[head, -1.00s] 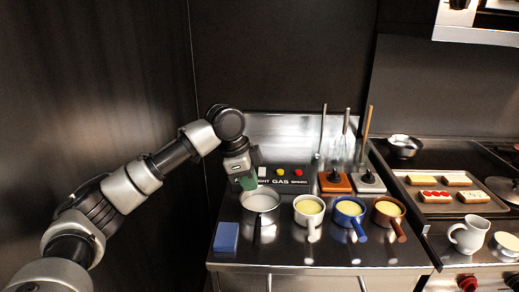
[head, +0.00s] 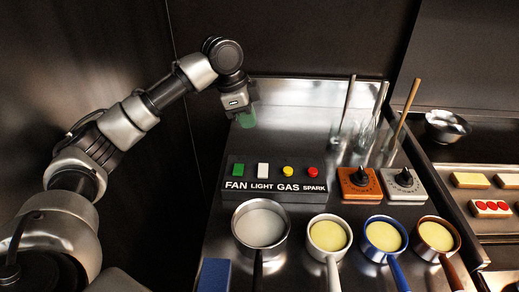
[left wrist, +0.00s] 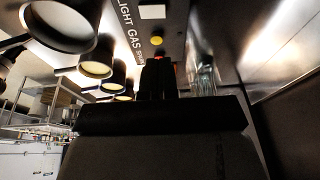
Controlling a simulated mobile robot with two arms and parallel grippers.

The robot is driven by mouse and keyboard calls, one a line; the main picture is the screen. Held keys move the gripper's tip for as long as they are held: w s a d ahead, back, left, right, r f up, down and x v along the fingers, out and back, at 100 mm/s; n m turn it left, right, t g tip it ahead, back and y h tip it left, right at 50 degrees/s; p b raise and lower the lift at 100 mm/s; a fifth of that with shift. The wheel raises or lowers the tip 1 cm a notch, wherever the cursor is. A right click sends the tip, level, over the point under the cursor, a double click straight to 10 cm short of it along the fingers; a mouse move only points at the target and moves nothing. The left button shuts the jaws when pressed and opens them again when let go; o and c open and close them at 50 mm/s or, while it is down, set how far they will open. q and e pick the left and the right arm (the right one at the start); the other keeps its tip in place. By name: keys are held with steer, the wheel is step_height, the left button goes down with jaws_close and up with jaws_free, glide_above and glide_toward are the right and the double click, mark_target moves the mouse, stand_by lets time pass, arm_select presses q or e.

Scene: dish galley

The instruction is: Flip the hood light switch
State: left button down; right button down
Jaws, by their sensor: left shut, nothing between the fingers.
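The white LIGHT switch (head: 263,170) sits on a dark control panel (head: 272,192), between the green FAN switch (head: 238,170) and the yellow GAS button (head: 288,172). The LIGHT switch looks like a small white block; I cannot tell which way it is set. My left gripper (head: 248,118) is shut and empty, apart from the panel, above and behind its FAN end in the head view. In the left wrist view its dark closed fingers (left wrist: 158,78) show below the yellow button, with the white switch (left wrist: 152,12) at the top edge. My right gripper is not in view.
A red SPARK button (head: 313,172) is at the panel's right end. Several pans, including a steel one (head: 260,226), stand in front of the panel. Orange (head: 359,183) and grey (head: 403,185) knob blocks and upright utensils (head: 382,115) stand to the right. A dark wall is close on the left.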

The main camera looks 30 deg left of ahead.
mark_target(261, 166)
arm_select(q)
steer(key=x, duration=0.4)
steer(key=p+x, duration=0.1)
steer(key=x, duration=0.3)
steer(key=p+x, duration=0.1)
steer(key=x, duration=0.3)
steer(key=shift+s+a+f, duration=0.15)
steer(key=shift+s+a, duration=0.05)
steer(key=shift+s, duration=0.1)
steer(key=shift+w+a+f, duration=0.1)
steer(key=shift+w+f, duration=0.05)
steer(key=shift+f, duration=0.6)
steer(key=p, duration=0.1)
steer(key=g+p, duration=0.1)
steer(key=p, duration=0.1)
steer(key=shift+w+f+g+h, duration=0.1)
steer(key=shift+f+g+h, duration=0.05)
steer(key=shift+g+h, duration=0.15)
steer(key=shift+w+f+p, duration=0.1)
steer(key=shift+f+p, duration=0.05)
steer(key=shift+p, duration=0.25)
steer(key=shift+w+a+f+g, duration=0.1)
steer(key=shift+a+f+g, duration=0.05)
steer(key=shift+f+g, duration=0.15)
